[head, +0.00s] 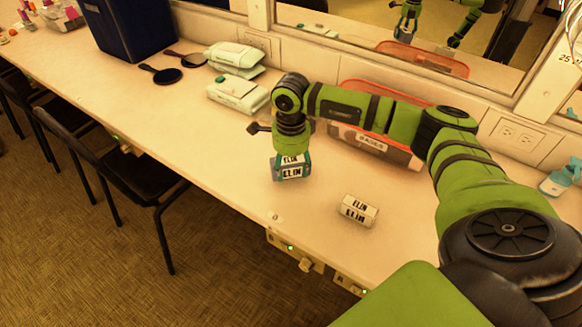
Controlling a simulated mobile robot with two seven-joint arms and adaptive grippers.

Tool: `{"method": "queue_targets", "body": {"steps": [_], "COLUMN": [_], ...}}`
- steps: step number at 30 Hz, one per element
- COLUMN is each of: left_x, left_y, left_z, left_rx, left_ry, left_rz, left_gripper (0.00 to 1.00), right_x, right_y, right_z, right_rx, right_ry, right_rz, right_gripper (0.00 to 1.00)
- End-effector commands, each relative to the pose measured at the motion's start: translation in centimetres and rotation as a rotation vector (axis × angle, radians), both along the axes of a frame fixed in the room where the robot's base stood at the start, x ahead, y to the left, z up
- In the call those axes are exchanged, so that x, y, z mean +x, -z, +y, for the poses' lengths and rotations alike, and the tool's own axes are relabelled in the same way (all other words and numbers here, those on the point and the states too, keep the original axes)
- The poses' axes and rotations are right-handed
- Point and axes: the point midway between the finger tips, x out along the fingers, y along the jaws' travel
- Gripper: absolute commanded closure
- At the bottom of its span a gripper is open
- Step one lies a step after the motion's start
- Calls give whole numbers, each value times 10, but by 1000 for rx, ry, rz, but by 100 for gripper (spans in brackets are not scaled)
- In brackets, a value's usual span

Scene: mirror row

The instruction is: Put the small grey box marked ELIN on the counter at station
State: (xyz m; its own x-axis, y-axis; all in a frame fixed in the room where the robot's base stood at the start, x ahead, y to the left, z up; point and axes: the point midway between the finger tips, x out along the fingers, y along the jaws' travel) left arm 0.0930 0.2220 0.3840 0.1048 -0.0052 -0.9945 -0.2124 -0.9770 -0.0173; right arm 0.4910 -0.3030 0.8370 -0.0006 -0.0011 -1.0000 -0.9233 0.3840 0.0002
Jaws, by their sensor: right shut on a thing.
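A small blue-grey box (291,172) with dark lettering on white labels, the lower one reading ELIN, is at my right gripper (291,156). The gripper points down and is shut on this box at the middle of the counter (235,160). I cannot tell whether the box touches the counter. A second small box (360,210), pale and also marked ELIN, lies on the counter to the right, apart from the gripper. My left gripper is not in view, apart from possible arm reflections in the mirror.
Wipe packs (238,94), dark hand mirrors (165,74) and a dark blue bin (128,28) stand further left. Black chairs (140,180) line the front edge. The wall mirror (350,30) bounds the back. Counter left of the gripper is clear.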

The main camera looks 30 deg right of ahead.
Motion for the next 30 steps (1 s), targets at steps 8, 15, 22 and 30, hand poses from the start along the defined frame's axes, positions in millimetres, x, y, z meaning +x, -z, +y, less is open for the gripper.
{"method": "queue_targets", "body": {"steps": [8, 15, 22, 30], "left_x": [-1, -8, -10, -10], "left_y": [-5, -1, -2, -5], "left_z": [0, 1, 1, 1], "left_rx": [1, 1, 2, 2], "left_ry": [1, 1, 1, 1], "left_rz": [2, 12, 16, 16], "left_gripper": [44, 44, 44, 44], "right_x": [0, 0, 0, 1], "right_y": [19, 22, 21, 16], "right_z": [0, 0, 0, 0], "right_rx": [1, 1, 1, 1], "right_ry": [-2, -2, -1, -1], "right_rz": [-2, -1, -1, -3], "right_gripper": [81, 81, 21, 21]}}
